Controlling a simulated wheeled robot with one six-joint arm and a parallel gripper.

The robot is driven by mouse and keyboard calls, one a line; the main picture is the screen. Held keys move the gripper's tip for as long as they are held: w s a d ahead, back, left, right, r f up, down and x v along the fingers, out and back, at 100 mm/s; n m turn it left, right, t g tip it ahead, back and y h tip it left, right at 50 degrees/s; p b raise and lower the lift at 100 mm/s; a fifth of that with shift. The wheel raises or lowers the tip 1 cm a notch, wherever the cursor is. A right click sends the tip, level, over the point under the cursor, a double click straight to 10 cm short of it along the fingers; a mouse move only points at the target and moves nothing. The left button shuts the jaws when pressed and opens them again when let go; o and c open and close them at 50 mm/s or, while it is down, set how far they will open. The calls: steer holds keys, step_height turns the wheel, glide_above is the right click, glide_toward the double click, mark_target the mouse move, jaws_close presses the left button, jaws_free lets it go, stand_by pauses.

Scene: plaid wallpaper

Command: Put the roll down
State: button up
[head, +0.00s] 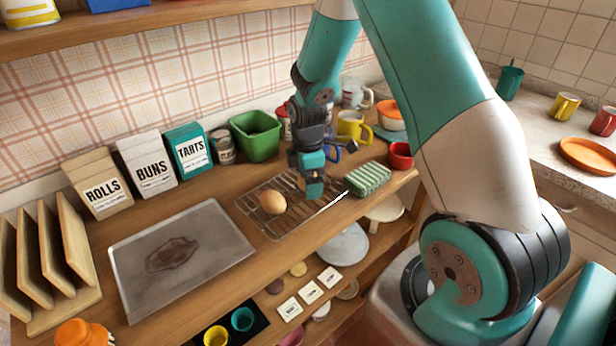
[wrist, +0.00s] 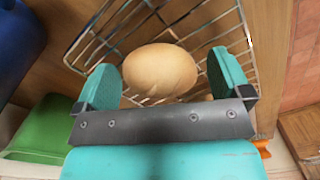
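One brown roll (head: 273,202) rests on the wire rack (head: 250,210) in the head view. My gripper (head: 312,188) is low over the rack, right of that roll. In the wrist view another roll (wrist: 160,70) lies between my gripper's two teal fingers (wrist: 165,80), with the rack's wires (wrist: 150,18) behind it. A narrow gap shows between this roll and the right finger; the left finger is very close to it. The fingers look open around it. In the head view this roll is mostly hidden by my gripper.
A metal tray (head: 185,258) lies left of the rack. A green bin (head: 255,135) stands behind it, a yellow mug (head: 352,126) behind my gripper, and a green striped block (head: 368,179) to the right. Boxes marked rolls (head: 100,188), buns (head: 148,168) and tarts (head: 189,152) line the wall.

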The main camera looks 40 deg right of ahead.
steer(key=shift+r, duration=0.1)
step_height(320, 180, up, 11)
steer(key=b, duration=0.1)
steer(key=s+a+r+m+y, duration=0.1)
steer(key=s+a+r, duration=0.2)
steer(key=a, duration=0.3)
steer(key=s+a+r+m, duration=0.1)
steer(key=s+a+r, duration=0.2)
steer(key=a+r, duration=0.15)
steer(key=s+a+r+m+y, duration=0.1)
steer(key=s+a+m, duration=0.1)
steer(key=s+a, duration=0.4)
steer(key=s+a+r+m+y, duration=0.1)
steer(key=s+a+m+y, duration=0.1)
steer(key=s+a, duration=0.4)
steer(key=s, duration=0.4)
steer(key=shift+s+r, duration=0.2)
steer(key=shift+r, duration=0.15)
